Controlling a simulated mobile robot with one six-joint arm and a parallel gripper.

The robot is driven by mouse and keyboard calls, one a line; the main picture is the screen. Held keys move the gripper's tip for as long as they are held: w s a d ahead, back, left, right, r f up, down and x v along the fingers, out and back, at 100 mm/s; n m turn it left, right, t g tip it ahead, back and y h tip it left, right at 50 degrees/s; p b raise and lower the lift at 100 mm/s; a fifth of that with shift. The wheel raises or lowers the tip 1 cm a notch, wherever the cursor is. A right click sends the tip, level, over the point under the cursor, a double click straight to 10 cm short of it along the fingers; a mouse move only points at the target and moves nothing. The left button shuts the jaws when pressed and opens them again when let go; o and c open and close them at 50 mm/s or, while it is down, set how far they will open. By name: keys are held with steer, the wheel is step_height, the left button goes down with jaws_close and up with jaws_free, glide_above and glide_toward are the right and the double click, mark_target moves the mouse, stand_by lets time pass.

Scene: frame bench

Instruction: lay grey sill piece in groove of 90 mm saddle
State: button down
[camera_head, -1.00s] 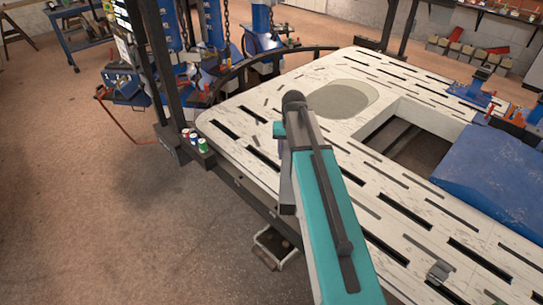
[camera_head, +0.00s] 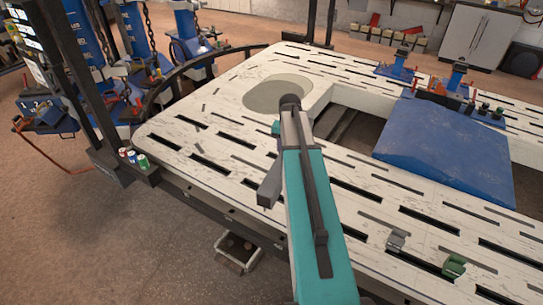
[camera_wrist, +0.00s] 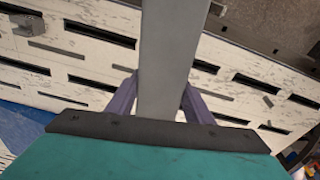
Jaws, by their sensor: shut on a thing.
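My gripper (camera_wrist: 160,92) is shut on the long grey sill piece (camera_wrist: 168,50), with a purple finger on each side of it in the wrist view. The piece is above the slotted white bench top (camera_head: 225,115); how high is hard to tell. In the head view my teal arm hides the gripper, and an end of the grey piece (camera_head: 270,186) shows left of the arm. A small grey block (camera_head: 396,240), perhaps a saddle, stands on the bench right of my arm. A green block (camera_head: 454,265) stands farther right. I cannot tell which is the 90 mm saddle.
A blue pad (camera_head: 445,150) covers part of the bench beside a rectangular opening. Blue clamps (camera_head: 397,68) stand at the far side. Several cans (camera_head: 133,158) sit by the left corner. The bench front between the slots is mostly clear.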

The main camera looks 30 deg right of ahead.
steer(key=s+d+f+m+g+b, duration=0.15)
steer(key=s+d+f+m, duration=0.3)
steer(key=s+d, duration=0.7)
steer(key=s+d+f+m+t+b, duration=0.1)
steer(key=s+d+f+m+b, duration=0.4)
steer(key=s+d, duration=0.7)
steer(key=s+d+f+m, duration=0.2)
steer(key=s+d+m, duration=0.1)
steer(key=s, duration=0.7)
steer(key=s+d+f+m+g+b, duration=0.1)
steer(key=s+d+f+m, duration=0.2)
steer(key=s, duration=0.8)
steer(key=s+d+f+m, duration=0.2)
steer(key=s+d+m, duration=0.2)
steer(key=s, duration=0.6)
steer(key=shift+s+d+f+b, duration=0.2)
steer(key=shift+s+d+b, duration=0.15)
steer(key=shift+d, duration=0.7)
steer(key=shift+w, duration=0.15)
step_height(320, 180, down, 8)
steer(key=b, duration=0.3)
steer(key=shift+f, duration=0.25)
steer(key=shift+w, duration=0.1)
